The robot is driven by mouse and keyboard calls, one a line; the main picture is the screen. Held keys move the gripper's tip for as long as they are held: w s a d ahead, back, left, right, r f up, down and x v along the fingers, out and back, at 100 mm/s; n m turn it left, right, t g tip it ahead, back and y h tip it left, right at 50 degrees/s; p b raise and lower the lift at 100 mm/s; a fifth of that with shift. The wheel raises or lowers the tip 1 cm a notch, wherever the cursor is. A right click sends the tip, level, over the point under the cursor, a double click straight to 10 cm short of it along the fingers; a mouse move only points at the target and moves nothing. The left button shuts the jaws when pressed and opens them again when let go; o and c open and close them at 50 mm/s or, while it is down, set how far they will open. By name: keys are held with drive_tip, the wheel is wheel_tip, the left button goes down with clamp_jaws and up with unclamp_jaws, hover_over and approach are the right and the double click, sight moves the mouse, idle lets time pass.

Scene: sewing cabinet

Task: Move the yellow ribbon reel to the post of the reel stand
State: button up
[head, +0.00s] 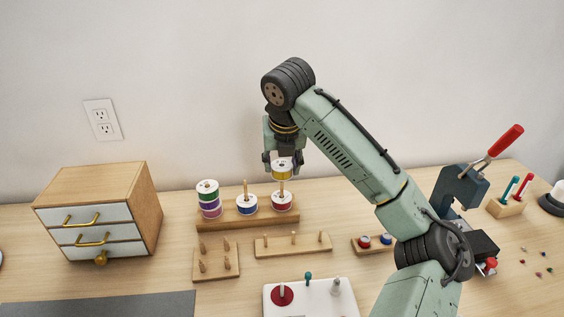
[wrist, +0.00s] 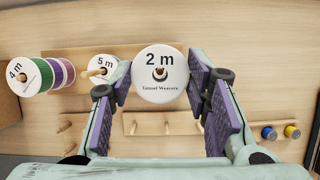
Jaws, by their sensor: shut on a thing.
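The yellow ribbon reel (head: 282,173) has white end discs. My gripper (head: 282,161) is shut on it, one finger on each side. In the wrist view the top disc of the reel (wrist: 160,88) reads "2 m", and wood shows in its centre hole. The reel stand (head: 232,224) is a wooden base with posts. The held reel is level above the stand's right post (head: 281,187), with a red reel (head: 281,201) low on that post. Whether the post tip is inside the held reel's hole is hard to tell.
On the stand, a blue reel (head: 247,206) sits on the middle post and a green-and-purple stack (head: 208,197) at left. Wooden peg racks (head: 293,246) (head: 217,265) lie in front. A drawer cabinet (head: 100,205) is left; a dark press (head: 458,190) with a red handle is right.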

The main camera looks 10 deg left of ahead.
drive_tip(key=shift+f+b, duration=0.75)
drive_tip(key=shift+f, duration=0.75)
drive_tip(key=o, duration=1.1)
drive_tip(key=v, duration=1.2)
